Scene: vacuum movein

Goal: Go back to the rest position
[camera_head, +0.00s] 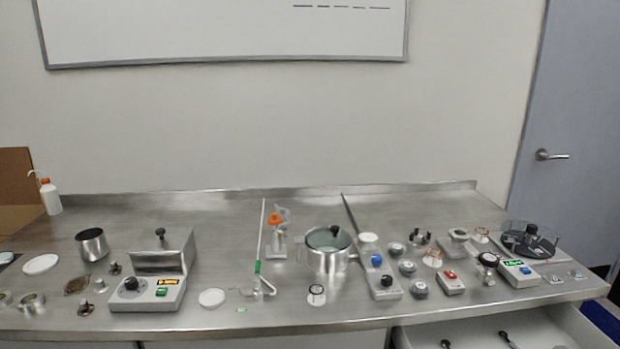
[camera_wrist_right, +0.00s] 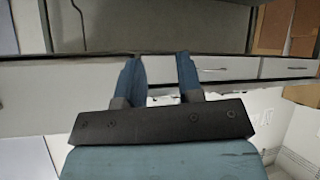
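My right gripper (camera_wrist_right: 160,80) shows in the right wrist view. Its two blue fingers stand apart with nothing between them, so it is open and empty. Behind the fingers are the grey drawer fronts (camera_wrist_right: 228,68) of a bench. No gripper or arm shows in the head view. My left gripper is in neither view.
A steel bench (camera_head: 200,215) holds a control box (camera_head: 150,285), a steel pot (camera_head: 93,245), a lidded vacuum chamber (camera_head: 328,250), a valve block (camera_head: 380,272) and a rotor device (camera_head: 530,240). An open drawer (camera_head: 490,330) juts out at the front right. A door (camera_head: 570,130) stands behind right.

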